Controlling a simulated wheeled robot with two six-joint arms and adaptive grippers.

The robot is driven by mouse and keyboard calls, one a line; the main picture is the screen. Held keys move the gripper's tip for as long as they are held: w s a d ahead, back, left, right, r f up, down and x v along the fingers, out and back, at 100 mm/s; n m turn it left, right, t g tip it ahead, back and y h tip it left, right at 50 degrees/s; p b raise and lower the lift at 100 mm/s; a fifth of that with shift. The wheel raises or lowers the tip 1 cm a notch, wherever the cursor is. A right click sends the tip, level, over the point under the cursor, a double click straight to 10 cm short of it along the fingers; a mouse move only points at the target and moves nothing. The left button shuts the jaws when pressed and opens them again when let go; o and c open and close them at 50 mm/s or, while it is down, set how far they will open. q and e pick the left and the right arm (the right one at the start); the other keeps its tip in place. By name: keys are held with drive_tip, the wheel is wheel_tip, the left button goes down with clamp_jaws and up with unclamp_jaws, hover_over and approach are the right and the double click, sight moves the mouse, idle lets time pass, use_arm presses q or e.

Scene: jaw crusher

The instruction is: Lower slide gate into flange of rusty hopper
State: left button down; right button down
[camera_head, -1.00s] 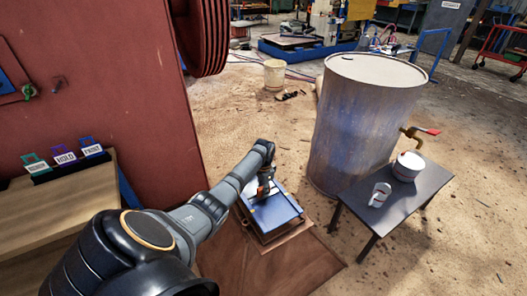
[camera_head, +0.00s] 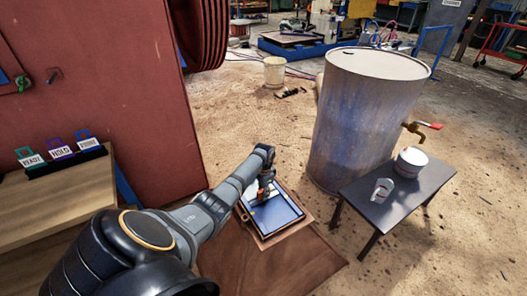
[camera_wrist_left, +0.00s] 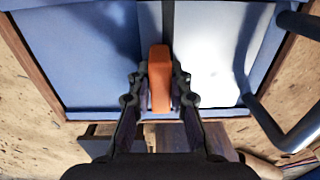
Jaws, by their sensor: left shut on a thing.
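The slide gate is a flat blue plate (camera_head: 277,213), lying about level over the rusty brown hopper flange (camera_head: 284,231). In the left wrist view the blue plate (camera_wrist_left: 85,60) fills most of the picture, with a thin brown rim (camera_wrist_left: 37,73) showing around it. My left gripper (camera_head: 264,191) is above the plate's upper left part. In the wrist view its fingers (camera_wrist_left: 160,88) are shut on an upright orange handle (camera_wrist_left: 160,65) over the plate. I cannot tell whether the plate is fully seated in the flange. My right gripper is out of view.
A large drum (camera_head: 362,125) with a brass tap (camera_head: 414,131) stands right of the hopper. A low dark table (camera_head: 400,195) beside it holds a white tub (camera_head: 410,162) and a cup (camera_head: 382,190). A red machine wall (camera_head: 100,95) is at left.

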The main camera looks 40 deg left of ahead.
use_arm(q)
drive_tip(key=shift+w+r, duration=0.1)
drive_tip(key=c, duration=1.2)
unclamp_jaws()
drive_tip(key=shift+o, duration=0.2)
drive_tip(key=shift+s, duration=0.2)
wheel_tip(320, 180, up, 12)
drive_tip(key=shift+w+d, duration=0.1)
